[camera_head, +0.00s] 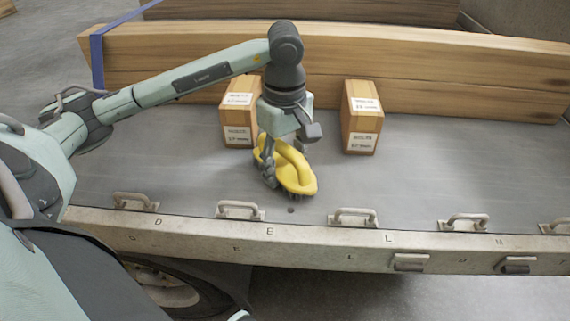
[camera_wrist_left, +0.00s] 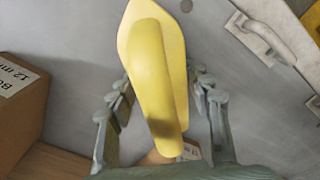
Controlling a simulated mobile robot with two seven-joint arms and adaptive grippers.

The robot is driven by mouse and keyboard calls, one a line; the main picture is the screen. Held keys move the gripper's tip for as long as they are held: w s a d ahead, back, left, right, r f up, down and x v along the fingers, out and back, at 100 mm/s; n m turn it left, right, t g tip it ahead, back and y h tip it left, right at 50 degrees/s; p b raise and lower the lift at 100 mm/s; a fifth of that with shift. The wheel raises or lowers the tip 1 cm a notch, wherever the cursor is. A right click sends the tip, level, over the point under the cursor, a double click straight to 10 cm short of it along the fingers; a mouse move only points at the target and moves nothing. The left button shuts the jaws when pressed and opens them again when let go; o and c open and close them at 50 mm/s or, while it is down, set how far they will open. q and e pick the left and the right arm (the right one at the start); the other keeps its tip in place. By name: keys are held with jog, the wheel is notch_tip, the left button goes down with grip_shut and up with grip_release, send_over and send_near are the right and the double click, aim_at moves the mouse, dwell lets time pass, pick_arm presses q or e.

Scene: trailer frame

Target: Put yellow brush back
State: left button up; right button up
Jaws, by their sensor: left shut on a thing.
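The yellow brush (camera_head: 297,173) is at the middle of the grey trailer bed, near its front edge. My left gripper (camera_head: 278,165) reaches down from above and is shut on the brush, with fingers on either side of it. In the left wrist view the brush (camera_wrist_left: 157,75) lies lengthwise between the fingers of my left gripper (camera_wrist_left: 162,105). Its bristles are mostly hidden, and I cannot tell whether it touches the bed. My right gripper is not in view.
Two labelled wooden boxes stand behind the gripper, one on the left (camera_head: 238,112) and one on the right (camera_head: 361,118). Long wooden beams (camera_head: 430,70) lie behind them. Metal handles (camera_head: 241,210) line the trailer's front rail (camera_head: 330,242). The bed at right is clear.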

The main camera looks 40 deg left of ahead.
aim_at(286, 146)
pick_arm(q)
jog(key=o, duration=0.9)
jog(key=shift+o, duration=0.9)
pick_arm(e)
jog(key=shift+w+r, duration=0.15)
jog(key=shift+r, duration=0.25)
pick_arm(q)
jog(key=shift+r, duration=0.1)
jog(key=shift+r, duration=0.2)
notch_tip(286, 146, up, 7)
jog(key=shift+w+r, duration=0.1)
notch_tip(286, 146, up, 4)
jog(key=shift+f+p, duration=0.1)
jog(key=shift+p, duration=0.7)
jog(key=shift+r, duration=0.35)
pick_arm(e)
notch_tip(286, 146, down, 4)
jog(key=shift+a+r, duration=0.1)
